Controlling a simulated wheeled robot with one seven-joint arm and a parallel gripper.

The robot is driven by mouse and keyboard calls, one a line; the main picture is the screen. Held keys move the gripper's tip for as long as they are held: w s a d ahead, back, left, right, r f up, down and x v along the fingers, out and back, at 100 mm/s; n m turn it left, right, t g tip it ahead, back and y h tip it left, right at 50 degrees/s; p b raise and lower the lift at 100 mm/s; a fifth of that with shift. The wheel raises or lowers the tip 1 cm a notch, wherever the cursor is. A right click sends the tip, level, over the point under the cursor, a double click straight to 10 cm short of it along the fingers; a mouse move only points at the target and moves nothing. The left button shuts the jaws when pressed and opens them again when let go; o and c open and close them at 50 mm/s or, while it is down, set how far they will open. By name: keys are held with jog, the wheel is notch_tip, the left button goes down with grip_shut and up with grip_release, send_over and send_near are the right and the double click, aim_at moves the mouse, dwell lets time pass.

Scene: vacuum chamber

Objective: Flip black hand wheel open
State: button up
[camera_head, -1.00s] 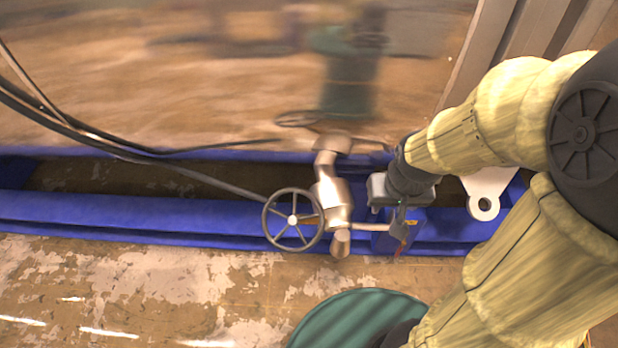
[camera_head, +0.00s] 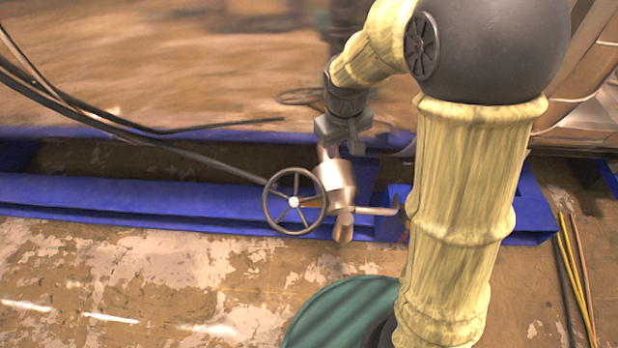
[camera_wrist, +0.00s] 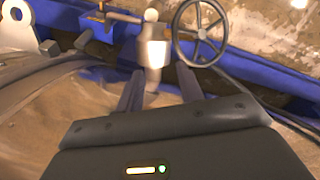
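The black hand wheel (camera_head: 294,201) is a dark spoked ring with a pale hub, on the left side of a metal valve body (camera_head: 337,184). The wheel also shows in the wrist view (camera_wrist: 200,32), right of the valve body (camera_wrist: 153,50). My gripper (camera_head: 343,147) is above the valve, apart from the wheel. In the wrist view its two fingers (camera_wrist: 160,88) are spread apart, with the upper end of the valve body between or beyond them. I cannot tell whether they touch it. Nothing is held in them.
A blue frame beam (camera_head: 130,205) runs along the floor behind and beside the valve. Black cables (camera_head: 130,125) come in from the left toward the wheel. Cables lie on the floor at right (camera_head: 575,265).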

aim_at(309, 173)
jog(key=w+a+f+n+h+b, duration=0.1)
jog(key=w+a+f+n+b, duration=0.1)
jog(key=w+a, duration=0.3)
jog(key=a+f+n, duration=0.1)
jog(key=a, duration=0.3)
jog(key=shift+w+a+f+n, duration=0.2)
jog(key=shift+a+n, duration=0.2)
jog(key=f, duration=0.5)
jog(key=w+d+f, duration=0.1)
jog(key=f, duration=0.5)
jog(key=w+d+f, duration=0.1)
jog(key=f, duration=0.5)
jog(key=shift+w+d, duration=0.1)
jog(key=shift+d, duration=0.05)
grip_shut()
